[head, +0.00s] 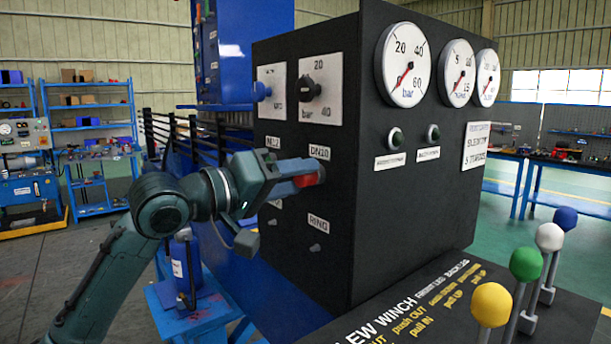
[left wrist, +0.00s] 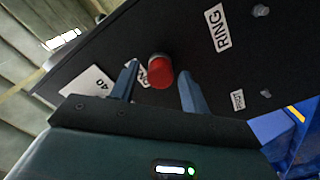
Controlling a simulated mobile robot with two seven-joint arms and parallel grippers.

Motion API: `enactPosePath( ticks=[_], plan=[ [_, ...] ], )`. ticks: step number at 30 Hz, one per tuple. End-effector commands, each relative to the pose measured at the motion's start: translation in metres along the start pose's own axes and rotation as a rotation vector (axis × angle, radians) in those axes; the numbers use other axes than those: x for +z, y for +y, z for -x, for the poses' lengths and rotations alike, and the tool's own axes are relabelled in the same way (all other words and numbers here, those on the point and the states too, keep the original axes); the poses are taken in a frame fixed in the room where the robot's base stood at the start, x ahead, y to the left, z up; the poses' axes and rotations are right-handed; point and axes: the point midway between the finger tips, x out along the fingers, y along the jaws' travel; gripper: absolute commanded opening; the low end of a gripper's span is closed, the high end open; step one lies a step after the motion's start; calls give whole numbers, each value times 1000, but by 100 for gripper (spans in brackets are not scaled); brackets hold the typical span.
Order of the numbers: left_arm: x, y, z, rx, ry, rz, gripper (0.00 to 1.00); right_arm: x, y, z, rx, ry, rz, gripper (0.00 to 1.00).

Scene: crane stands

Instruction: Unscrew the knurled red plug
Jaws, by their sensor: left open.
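In the left wrist view the plug (left wrist: 160,72) is a round red knob with a greyish base at the panel. My left gripper (head: 300,172) is open at the plug. In the left wrist view its two blue-grey fingers (left wrist: 158,68) stand on either side of the plug, with a visible gap on each side. Contact cannot be told. My right gripper is not in view.
The same face carries a black knob (head: 311,90) and a blue knob (head: 262,92) above, and a RING label (head: 318,223) with a small fitting below. The front has gauges (head: 405,65). Levers with coloured balls (head: 525,263) stand at lower right.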

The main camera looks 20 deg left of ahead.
Motion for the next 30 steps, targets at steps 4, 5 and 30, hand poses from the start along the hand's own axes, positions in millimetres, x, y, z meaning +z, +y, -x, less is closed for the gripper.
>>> enactPosePath(
  ticks=[4,5,30],
  plan=[
    [-1,0,0,-3,0,-208,46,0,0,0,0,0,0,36],
    [0,0,0,-3,-1,-253,46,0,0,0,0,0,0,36],
    [-1,0,0,-3,0,-1180,46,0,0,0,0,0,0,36]
  ],
)
